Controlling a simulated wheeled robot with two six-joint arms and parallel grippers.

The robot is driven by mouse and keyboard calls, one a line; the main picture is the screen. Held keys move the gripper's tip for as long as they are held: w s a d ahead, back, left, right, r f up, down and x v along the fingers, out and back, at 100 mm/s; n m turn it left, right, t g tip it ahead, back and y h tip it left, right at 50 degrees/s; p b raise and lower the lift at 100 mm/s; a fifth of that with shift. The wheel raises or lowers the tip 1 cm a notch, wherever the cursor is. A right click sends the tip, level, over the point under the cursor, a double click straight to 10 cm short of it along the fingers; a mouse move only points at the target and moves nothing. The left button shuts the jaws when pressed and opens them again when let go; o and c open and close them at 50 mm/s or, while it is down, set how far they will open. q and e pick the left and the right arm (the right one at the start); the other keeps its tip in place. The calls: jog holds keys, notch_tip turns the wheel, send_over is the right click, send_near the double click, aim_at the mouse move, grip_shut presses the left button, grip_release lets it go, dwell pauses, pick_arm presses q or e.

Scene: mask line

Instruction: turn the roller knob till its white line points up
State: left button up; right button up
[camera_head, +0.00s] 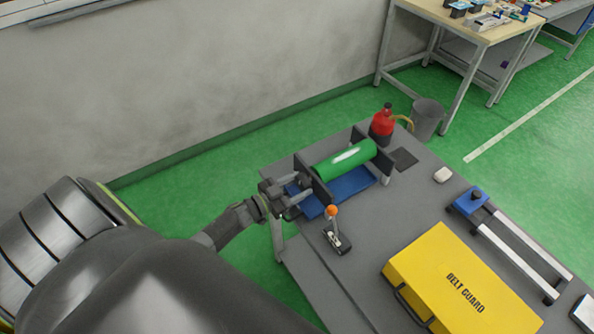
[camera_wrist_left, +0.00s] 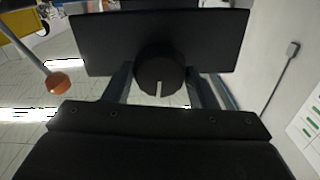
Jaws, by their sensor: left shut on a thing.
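The roller knob (camera_wrist_left: 160,72) is a dark round knob on the dark end plate (camera_wrist_left: 220,40) of the roller stand. Its short white line shows at its lower edge in the left wrist view, running straight down in that picture. My left gripper (camera_head: 290,192) is at the near left end of the green roller (camera_head: 345,160). Its two fingers (camera_wrist_left: 160,84) stand on either side of the knob and are shut on it. In the head view the knob is hidden by the gripper and plate. My right gripper is not in view.
An orange-tipped lever (camera_head: 332,211) stands close beside the gripper. A blue tray (camera_head: 357,183) lies under the roller. A red bottle (camera_head: 382,124) stands behind the stand. A yellow belt guard (camera_head: 455,280) and a blue-ended rail (camera_head: 510,245) lie on the right of the grey table.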

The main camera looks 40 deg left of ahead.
pick_arm(q)
jog(key=shift+n, duration=0.6)
jog(key=o, duration=1)
jog(key=shift+b+v, duration=1.9)
jog(key=shift+v, duration=6.85)
jog(key=shift+d, duration=0.1)
